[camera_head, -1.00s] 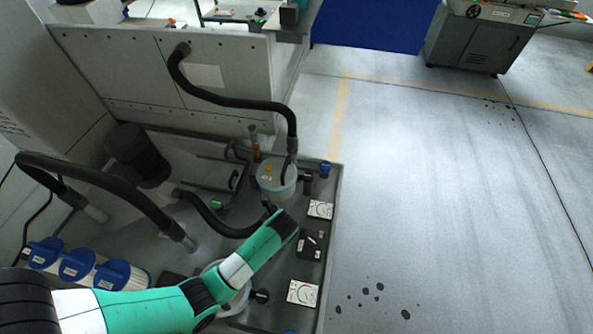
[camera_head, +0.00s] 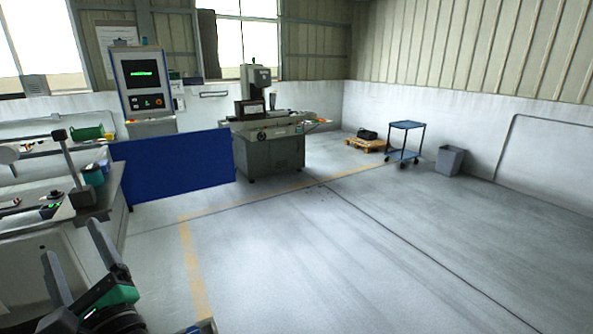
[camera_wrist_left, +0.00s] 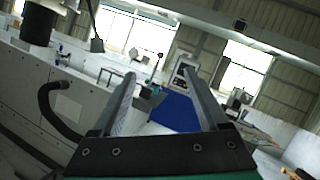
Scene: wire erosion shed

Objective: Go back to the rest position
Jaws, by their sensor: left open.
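My left gripper (camera_head: 72,240) is at the lower left of the head view, its two grey fingers apart and pointing up. It is open, with nothing between the fingers. In the left wrist view the same two fingers (camera_wrist_left: 160,74) stand well apart and point into the room. My right gripper is in neither view.
A bench (camera_head: 108,192) with tools stands at the left, close to my left gripper. Beyond are a blue panel (camera_head: 172,165), a grey machine (camera_head: 270,150), a blue trolley (camera_head: 404,143) and a grey bin (camera_head: 449,160).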

